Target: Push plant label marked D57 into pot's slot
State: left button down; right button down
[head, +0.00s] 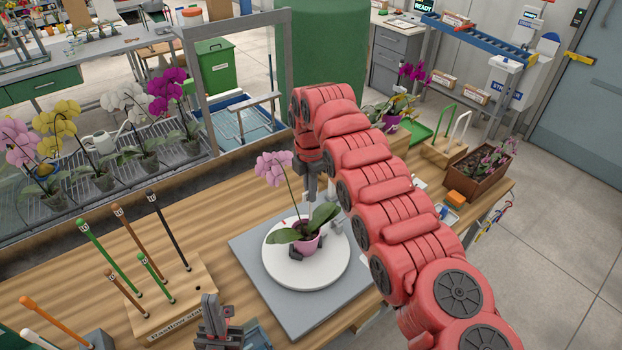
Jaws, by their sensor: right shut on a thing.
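A small purple pot (308,246) with a pink orchid (273,167) and broad green leaves stands on a white round turntable (285,277). My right gripper (311,197) points down just above the leaves, behind the pot and right of the flower stem. It is shut on a small pale piece, seemingly the plant label, mostly hidden by fingers and leaves. I cannot read D57, and the pot's slot cannot be made out. My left gripper (212,308) is low in the view, left of the turntable, with nothing visible in it; its finger gap is unclear.
A grey board (254,262) lies under the turntable. A wooden rack (165,311) with several upright coloured stakes stands left of it. Potted orchids line a mesh bench (105,190) behind. A brown planter (481,170) and a wooden holder (447,149) are at the right.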

aim_at(311, 208)
jog(key=shift+s+f, duration=0.15)
jog(key=shift+f, duration=0.2)
notch_tip(311, 208, down, 3)
jog(key=shift+f+b, duration=0.1)
jog(key=shift+b, duration=0.2)
jog(key=shift+d+f, duration=0.1)
jog(key=shift+f, duration=0.75)
jog(key=shift+f+b, duration=0.2)
jog(key=shift+b, duration=0.55)
